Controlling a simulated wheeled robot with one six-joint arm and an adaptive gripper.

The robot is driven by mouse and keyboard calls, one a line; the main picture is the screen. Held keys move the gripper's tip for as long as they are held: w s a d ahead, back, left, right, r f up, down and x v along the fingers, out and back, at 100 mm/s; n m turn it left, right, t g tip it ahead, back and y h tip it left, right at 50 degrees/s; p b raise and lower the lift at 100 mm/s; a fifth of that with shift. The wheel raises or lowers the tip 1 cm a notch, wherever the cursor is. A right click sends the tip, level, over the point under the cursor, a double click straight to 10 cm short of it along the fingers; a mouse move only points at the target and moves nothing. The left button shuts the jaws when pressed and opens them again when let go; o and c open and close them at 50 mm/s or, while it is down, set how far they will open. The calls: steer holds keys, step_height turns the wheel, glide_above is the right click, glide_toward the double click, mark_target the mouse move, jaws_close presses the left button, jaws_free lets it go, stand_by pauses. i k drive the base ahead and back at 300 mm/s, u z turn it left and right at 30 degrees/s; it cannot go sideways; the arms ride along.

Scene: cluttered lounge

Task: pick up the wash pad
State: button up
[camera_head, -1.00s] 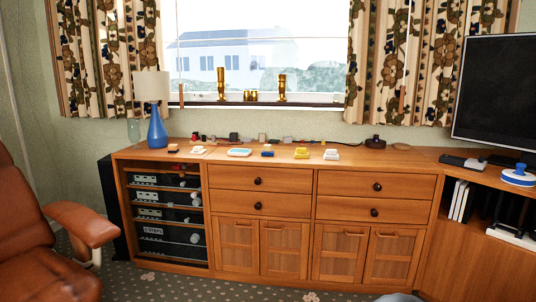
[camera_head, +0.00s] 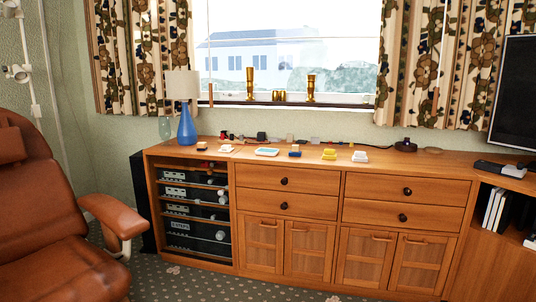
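Several small items stand in a row on the wooden sideboard (camera_head: 257,169). They include a yellow item (camera_head: 329,154), a white item (camera_head: 360,156), a blue item with an orange top (camera_head: 295,151), a flat white and light-blue item (camera_head: 267,152) and a white item (camera_head: 226,148) at the left. They are too small to tell which one is the wash pad. My gripper is not in view.
A brown leather armchair (camera_head: 50,225) fills the left side. A blue lamp (camera_head: 187,128) stands at the sideboard's left end, above shelves of black equipment. A television (camera_head: 514,95) is at the right. Patterned carpet (camera_head: 190,283) lies clear in front of the sideboard.

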mark_target(295, 151)
steer(key=u, duration=0.5)
steer(key=i, duration=0.8)
steer(key=u, duration=0.4)
steer(key=i, duration=0.85)
steer(key=z, duration=1.05)
steer(key=i, duration=0.85)
steer(key=z, duration=0.9)
